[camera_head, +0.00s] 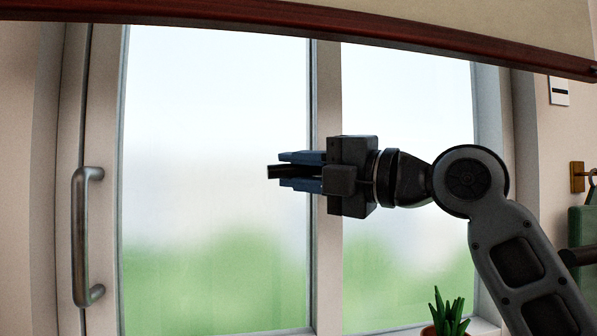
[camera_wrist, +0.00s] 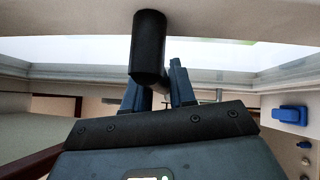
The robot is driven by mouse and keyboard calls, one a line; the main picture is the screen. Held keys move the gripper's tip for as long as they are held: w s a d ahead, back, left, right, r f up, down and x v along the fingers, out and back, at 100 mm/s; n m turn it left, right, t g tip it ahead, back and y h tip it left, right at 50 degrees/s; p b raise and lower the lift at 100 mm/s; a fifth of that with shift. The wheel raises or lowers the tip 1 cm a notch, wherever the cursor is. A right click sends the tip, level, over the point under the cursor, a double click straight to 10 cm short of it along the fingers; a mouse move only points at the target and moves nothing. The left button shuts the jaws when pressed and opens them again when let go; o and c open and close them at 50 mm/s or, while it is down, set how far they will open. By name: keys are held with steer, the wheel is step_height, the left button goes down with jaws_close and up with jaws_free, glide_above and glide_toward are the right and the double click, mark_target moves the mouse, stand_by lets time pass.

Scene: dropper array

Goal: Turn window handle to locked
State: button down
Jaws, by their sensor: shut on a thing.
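The window handle (camera_head: 273,172) is a black bar; its end shows between my fingertips in the head view, pointing left and roughly level. In the wrist view the handle (camera_wrist: 149,45) is a dark rounded bar standing out between the fingers. My gripper (camera_head: 290,171) reaches in from the right in front of the window's middle post and is shut on the handle. The blue fingers of my gripper (camera_wrist: 158,90) also show on either side of the bar in the wrist view. The handle's pivot is hidden behind my gripper.
A metal pull handle (camera_head: 80,238) is on the frame at left. A dark red-brown rail (camera_head: 300,22) crosses above. A potted plant (camera_head: 446,312) stands at lower right. Green cloth (camera_head: 582,240) hangs at the right edge. The left pane (camera_head: 200,120) has open room before it.

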steer(key=shift+d+f+n+g+h+b, duration=0.1)
steer(key=shift+f+n+g+h+b, duration=0.2)
steer(key=shift+f+n+h+b, duration=0.5)
steer(key=shift+w+d+f+n+g+h+b, duration=0.2)
steer(key=shift+f+n+g+h+b, duration=0.15)
steer(key=shift+n+h+b, duration=0.3)
steer(key=shift+w+d+f+n+h+p, duration=0.1)
steer(key=shift+d+f+n+h+p, duration=0.35)
steer(key=shift+n+h, duration=0.45)
steer(key=shift+w+d+f+n+h+p, duration=0.1)
steer(key=shift+d+f+n+h+p, duration=0.35)
steer(key=shift+h, duration=0.7)
steer(key=c, duration=1)
jaws_free()
steer(key=shift+f, duration=0.1)
steer(key=shift+c, duration=0.2)
